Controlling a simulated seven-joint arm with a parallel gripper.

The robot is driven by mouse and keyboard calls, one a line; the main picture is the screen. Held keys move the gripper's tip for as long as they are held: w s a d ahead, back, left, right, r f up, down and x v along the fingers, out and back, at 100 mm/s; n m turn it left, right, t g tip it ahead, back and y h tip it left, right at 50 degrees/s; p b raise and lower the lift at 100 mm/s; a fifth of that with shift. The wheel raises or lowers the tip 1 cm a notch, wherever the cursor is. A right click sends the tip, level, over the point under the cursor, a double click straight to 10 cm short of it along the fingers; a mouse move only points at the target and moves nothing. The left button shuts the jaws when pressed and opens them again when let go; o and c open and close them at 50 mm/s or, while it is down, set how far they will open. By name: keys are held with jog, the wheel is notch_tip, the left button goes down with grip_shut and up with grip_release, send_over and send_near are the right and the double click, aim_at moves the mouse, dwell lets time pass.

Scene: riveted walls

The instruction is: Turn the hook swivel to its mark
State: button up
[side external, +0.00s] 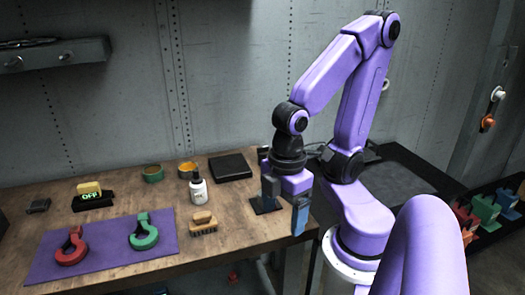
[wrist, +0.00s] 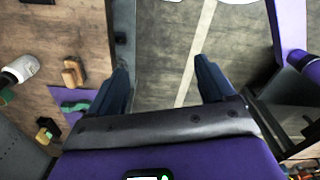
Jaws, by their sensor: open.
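A red hook (side external: 73,246) and a green hook (side external: 145,232) lie on a purple mat (side external: 105,258) at the left front of the wooden table. I cannot tell which is the swivel, nor see a clear mark. Part of the green hook (wrist: 75,106) and the mat (wrist: 85,94) show at the left of the wrist view. My gripper (side external: 285,208) is open and empty over the table's right end, well to the right of the hooks. In the wrist view its fingers (wrist: 162,68) are spread over the table edge and grey floor.
A wooden brush (side external: 204,224) and white bottle (side external: 198,188) stand between the mat and my gripper. Behind are a black slab (side external: 230,167), two round tins (side external: 187,169), and a yellow-topped block reading OFF (side external: 92,194). Riveted walls stand behind. The table's front strip is clear.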

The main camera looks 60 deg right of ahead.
jog(key=c, duration=0.5)
jog(key=shift+w+a+r, duration=0.1)
jog(key=shift+w+a, duration=0.05)
jog(key=shift+w, duration=0.25)
jog(key=c, duration=0.3)
jog(key=w+d+r+m, duration=0.1)
jog(key=w+d+r, duration=0.15)
jog(key=w, duration=1.25)
jog(key=w+d+r+m, duration=0.1)
jog(key=w+d+r, duration=0.1)
jog(key=w+d, duration=0.75)
jog(key=m, duration=0.2)
send_over(263, 150)
jog(key=f, duration=1.7)
jog(key=shift+w+d+f, duration=0.2)
jog(key=shift+d+f, duration=0.1)
